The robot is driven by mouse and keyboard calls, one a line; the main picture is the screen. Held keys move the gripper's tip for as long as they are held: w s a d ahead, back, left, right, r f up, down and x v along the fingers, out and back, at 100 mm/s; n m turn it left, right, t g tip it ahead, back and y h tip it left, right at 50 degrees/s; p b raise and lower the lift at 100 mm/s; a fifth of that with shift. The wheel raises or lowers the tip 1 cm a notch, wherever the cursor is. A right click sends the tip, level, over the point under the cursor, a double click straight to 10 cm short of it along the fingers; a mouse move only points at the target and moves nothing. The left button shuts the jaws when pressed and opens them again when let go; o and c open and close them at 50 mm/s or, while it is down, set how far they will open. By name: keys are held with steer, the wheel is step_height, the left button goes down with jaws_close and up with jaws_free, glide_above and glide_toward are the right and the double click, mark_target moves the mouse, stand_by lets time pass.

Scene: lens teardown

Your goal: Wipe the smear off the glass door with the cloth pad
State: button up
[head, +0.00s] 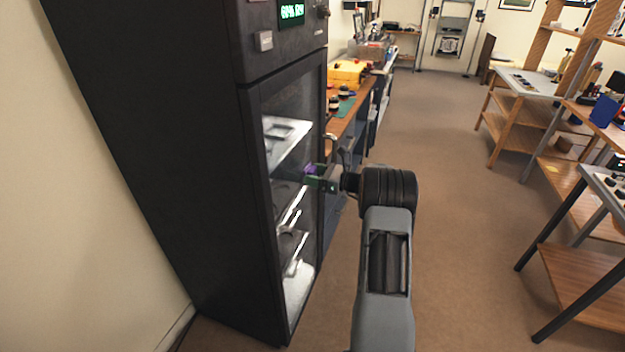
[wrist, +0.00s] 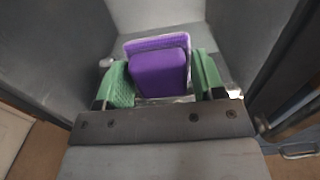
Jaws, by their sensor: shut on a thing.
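My gripper (wrist: 160,88) is shut on a purple cloth pad (wrist: 159,72), held between its two green fingers in the wrist view. In the head view my gripper (head: 316,177) is at the front of the black cabinet, and a little of the purple pad (head: 310,169) shows at the glass door (head: 312,110). The pad's far face is turned toward the glass; I cannot tell whether it touches. The door is closed, with a metal handle (head: 331,140) on its right side. I cannot make out a smear on the glass.
The dark cabinet (head: 160,130) has lit shelves inside and a green display (head: 291,12) on top. A wooden bench (head: 350,122) with a yellow box (head: 347,74) stands behind it. Shelves and tables line the right. The brown floor (head: 450,220) between is clear.

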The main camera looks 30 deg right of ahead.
steer(key=shift+w+d, duration=0.25)
steer(key=shift+w, duration=0.1)
steer(key=shift+s+d, duration=0.1)
steer(key=shift+v, duration=2.85)
steer(key=shift+p+v, duration=0.35)
steer(key=shift+v, duration=1.2)
